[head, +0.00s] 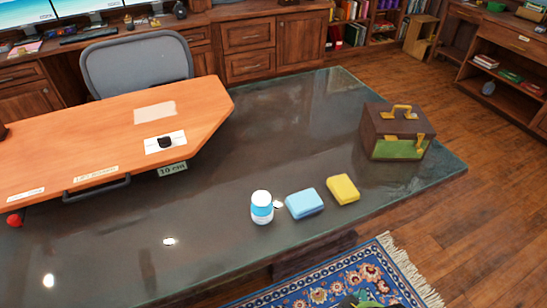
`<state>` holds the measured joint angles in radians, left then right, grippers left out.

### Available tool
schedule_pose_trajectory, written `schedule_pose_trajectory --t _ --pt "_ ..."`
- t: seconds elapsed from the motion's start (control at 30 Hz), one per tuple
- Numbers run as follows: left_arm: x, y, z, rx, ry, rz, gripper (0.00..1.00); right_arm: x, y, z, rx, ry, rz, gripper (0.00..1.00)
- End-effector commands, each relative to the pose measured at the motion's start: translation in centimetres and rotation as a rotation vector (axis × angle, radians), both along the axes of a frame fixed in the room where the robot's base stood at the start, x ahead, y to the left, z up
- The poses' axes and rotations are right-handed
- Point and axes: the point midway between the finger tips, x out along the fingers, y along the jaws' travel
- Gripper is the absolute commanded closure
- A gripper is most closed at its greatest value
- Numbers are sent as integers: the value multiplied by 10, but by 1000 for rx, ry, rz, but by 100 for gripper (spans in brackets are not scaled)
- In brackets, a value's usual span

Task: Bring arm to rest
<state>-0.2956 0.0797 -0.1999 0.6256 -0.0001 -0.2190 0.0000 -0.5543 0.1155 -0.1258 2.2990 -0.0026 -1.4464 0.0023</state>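Neither of my grippers shows in the head view, and no arm of mine can be made out. A dark glossy table (300,140) fills the middle. On its near right part stand a white and blue bottle (262,208), upright, a light blue block (304,203) and a yellow block (343,189), side by side and apart. A brown box (395,130) with a yellow handle and a green front panel stands at the table's right end.
An orange board (100,140) with labels and a black handle covers the table's left part. A grey chair (137,65) stands behind. A patterned rug (340,280) lies in front, with a partly cut-off dark and green thing. Bookcases line the back; wooden floor is clear at right.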

Motion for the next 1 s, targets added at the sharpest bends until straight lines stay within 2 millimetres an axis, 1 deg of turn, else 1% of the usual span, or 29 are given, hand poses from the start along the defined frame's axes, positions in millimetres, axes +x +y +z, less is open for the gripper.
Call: schedule_pose_trajectory --t 0.03,0.17,0.27,0.37,0.4,0.43,0.5,0.57,0.6,0.67,0.7,0.77,0.8,0.83,0.9,1.0 --pt "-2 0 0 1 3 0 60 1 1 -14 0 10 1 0" --pt "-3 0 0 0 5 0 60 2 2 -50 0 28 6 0" --pt "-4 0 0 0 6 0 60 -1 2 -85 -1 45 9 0" --pt "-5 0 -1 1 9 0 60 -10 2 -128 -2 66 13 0" --pt "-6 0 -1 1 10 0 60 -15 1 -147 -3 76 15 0" --pt "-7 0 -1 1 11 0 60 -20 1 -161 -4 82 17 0" --pt "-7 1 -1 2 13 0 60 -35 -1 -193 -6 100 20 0" --pt "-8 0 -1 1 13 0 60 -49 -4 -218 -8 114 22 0" --pt "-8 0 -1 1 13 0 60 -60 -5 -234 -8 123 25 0" --pt "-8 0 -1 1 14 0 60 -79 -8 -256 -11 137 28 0" --pt "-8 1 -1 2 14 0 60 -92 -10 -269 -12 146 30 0" --pt "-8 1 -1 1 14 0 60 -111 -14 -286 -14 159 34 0" --pt "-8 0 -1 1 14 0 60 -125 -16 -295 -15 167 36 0" --pt "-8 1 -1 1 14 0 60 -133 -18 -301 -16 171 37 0" --pt "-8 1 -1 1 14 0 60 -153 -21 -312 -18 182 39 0" --pt "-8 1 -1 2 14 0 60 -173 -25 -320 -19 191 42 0"
